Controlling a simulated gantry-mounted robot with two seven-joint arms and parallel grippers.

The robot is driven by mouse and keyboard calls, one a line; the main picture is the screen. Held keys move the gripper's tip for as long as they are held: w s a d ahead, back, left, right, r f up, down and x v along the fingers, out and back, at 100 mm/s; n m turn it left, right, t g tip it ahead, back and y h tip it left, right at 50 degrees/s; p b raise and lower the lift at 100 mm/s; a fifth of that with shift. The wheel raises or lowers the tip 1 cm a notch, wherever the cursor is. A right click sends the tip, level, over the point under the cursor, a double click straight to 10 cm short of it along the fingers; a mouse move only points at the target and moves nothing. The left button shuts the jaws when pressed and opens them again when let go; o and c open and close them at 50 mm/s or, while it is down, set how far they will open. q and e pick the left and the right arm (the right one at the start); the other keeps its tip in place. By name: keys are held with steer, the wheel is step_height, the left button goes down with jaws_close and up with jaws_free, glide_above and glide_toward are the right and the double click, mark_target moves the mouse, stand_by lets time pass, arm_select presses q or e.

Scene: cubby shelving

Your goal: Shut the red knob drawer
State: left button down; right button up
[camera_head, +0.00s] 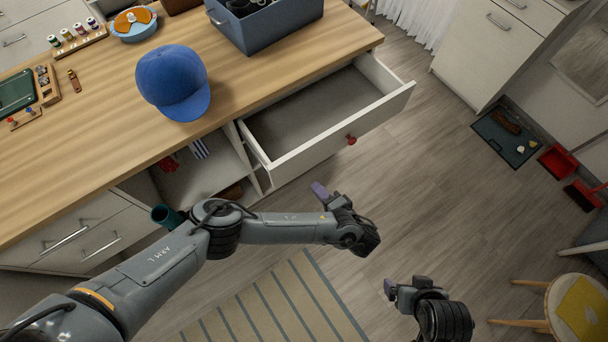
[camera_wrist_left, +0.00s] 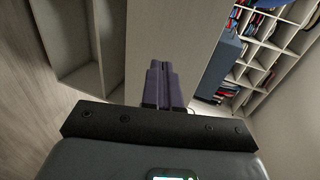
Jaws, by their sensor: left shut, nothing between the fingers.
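The white drawer (camera_head: 330,134) with the red knob (camera_head: 351,140) is pulled well out from under the wooden counter, and its inside looks empty. My left gripper (camera_head: 318,189) is shut and empty, with purple fingers. It is in front of the drawer's front panel, below and left of the red knob in the head view, and appears apart from it. In the left wrist view the fingers (camera_wrist_left: 158,83) lie together before a pale panel; the red knob does not show there. My right gripper (camera_head: 389,288) is low over the floor, away from the drawer; its finger gap is unclear.
The counter (camera_head: 100,110) holds a blue cap (camera_head: 172,82) and a blue-grey bin (camera_head: 262,22). An open cubby (camera_head: 205,175) lies left of the drawer. A striped rug (camera_head: 275,305) and a stool (camera_head: 575,305) are on the floor.

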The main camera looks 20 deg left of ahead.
mark_target(298, 166)
arm_select(q)
steer(key=b+x, duration=0.1)
steer(key=x, duration=0.1)
steer(key=b+x, duration=0.3)
steer(key=x, duration=0.2)
steer(key=shift+w+a+r, duration=0.15)
steer(key=shift+a+r, duration=0.05)
steer(key=shift+r, duration=0.1)
steer(key=shift+w+a+r+b, duration=0.1)
steer(key=shift+w+a+b, duration=0.15)
steer(key=shift+b, duration=0.1)
arm_select(e)
steer(key=f, duration=0.5)
steer(key=shift+a+f, duration=0.2)
steer(key=shift+f, duration=0.2)
